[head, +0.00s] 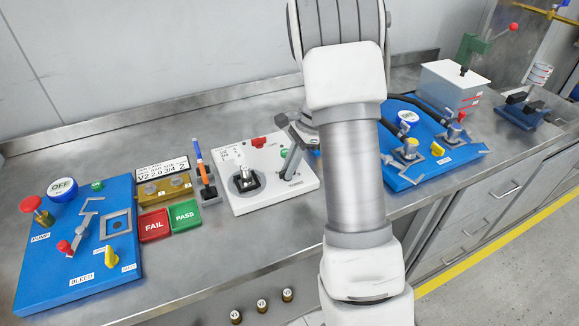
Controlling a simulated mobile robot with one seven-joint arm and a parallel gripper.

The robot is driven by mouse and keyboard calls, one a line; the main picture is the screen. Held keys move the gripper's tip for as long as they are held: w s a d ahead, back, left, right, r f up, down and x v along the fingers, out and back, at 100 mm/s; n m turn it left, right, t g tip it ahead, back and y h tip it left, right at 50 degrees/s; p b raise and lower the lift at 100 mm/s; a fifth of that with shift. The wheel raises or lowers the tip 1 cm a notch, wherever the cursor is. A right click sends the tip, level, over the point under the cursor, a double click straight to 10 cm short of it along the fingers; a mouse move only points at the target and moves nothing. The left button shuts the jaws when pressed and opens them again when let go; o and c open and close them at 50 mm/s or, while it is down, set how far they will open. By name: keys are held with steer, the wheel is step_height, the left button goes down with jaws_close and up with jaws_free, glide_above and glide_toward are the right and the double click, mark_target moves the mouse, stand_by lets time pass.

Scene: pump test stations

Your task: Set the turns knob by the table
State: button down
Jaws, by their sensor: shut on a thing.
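A white panel (263,203) stands mid-bench. A dark handle (291,165) slants up from its right side, above a small label too blurred to read. My gripper (300,138) is at the panel's right edge, partly hidden by my arm, shut at the upper end of this handle; the exact contact is hard to see. I take the handle for the turns knob. A black and silver fitting (245,180) sits on the panel's left part. A white card (162,174) left of the panel carries a short printed table; its lower line looks like "V2 2.0 3/4 2".
A blue pump board (75,262) lies at the left, with red FAIL (154,226) and green PASS (185,215) buttons beside it. Another blue board (440,165) with black hoses is right of my arm. The bench front (215,245) is clear.

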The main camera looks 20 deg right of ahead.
steer(key=shift+r+n, duration=0.1)
steer(key=shift+n, duration=0.2)
steer(key=n+g+p, duration=0.1)
steer(key=n+p, duration=0.1)
steer(key=n, duration=0.1)
steer(key=shift+w+g, duration=0.15)
steer(key=shift+g, duration=0.15)
steer(key=shift+w+n+g+h+p, duration=0.1)
steer(key=shift+n+g+h+p, duration=0.25)
steer(key=shift+n, duration=0.65)
steer(key=shift+n+g+h+p, duration=0.25)
steer(key=shift+n+p, duration=0.2)
steer(key=shift+n, duration=0.55)
steer(key=c, duration=0.9)
jaws_free()
steer(key=p+v, duration=0.2)
steer(key=v, duration=1.5)
